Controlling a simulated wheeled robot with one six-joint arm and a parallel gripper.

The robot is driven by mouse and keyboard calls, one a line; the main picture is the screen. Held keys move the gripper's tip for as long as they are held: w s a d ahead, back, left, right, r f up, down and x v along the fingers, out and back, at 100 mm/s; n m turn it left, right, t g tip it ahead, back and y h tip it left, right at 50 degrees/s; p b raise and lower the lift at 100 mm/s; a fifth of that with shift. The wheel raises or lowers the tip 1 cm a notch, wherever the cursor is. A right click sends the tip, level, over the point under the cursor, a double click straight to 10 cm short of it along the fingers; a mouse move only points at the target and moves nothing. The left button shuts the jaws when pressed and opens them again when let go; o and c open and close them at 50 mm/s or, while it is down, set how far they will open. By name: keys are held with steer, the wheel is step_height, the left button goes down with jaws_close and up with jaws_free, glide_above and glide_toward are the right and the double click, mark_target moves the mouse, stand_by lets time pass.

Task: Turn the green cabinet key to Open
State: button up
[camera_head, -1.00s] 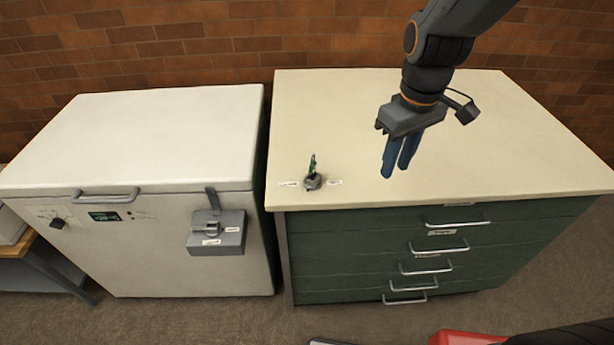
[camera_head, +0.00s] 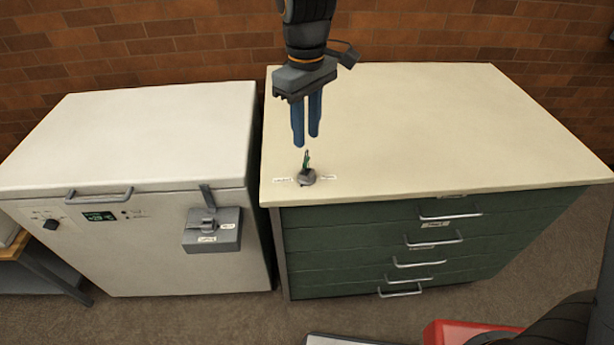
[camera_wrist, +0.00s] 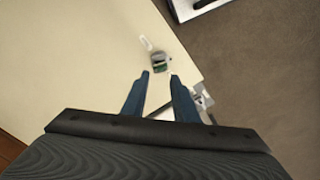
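The green key (camera_head: 307,158) stands upright in a grey round lock (camera_head: 306,177) on the cream top of the green cabinet (camera_head: 400,125), near its front left corner. A small white label lies on each side of the lock; the print is too small to read. My gripper (camera_head: 306,142) points down just above the key, its two blue fingers apart with nothing between them. In the wrist view the key and lock (camera_wrist: 160,62) lie beyond the fingertips (camera_wrist: 160,74), roughly midway between them. No contact with the key shows.
A white chest freezer (camera_head: 140,135) with a grey latch box (camera_head: 212,230) stands to the left, across a narrow gap. Drawer handles (camera_head: 450,215) stick out of the cabinet front. A red object (camera_head: 465,333) is on the floor in front. The rest of the cabinet top is clear.

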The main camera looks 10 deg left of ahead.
mark_target(306, 158)
steer(key=m+b, duration=0.1)
steer(key=m, duration=0.5)
steer(key=shift+b, duration=0.35)
steer(key=m+b, duration=0.1)
steer(key=m, duration=0.4)
steer(key=shift+f+b, duration=0.1)
steer(key=shift+b, duration=0.3)
steer(key=shift+f+m+b, duration=0.15)
steer(key=shift+m+b, duration=0.25)
steer(key=shift+m, duration=0.6)
steer(key=shift+f+b, duration=1.1)
steer(key=shift+f, duration=2.55)
steer(key=shift+c, duration=0.3)
jaws_close()
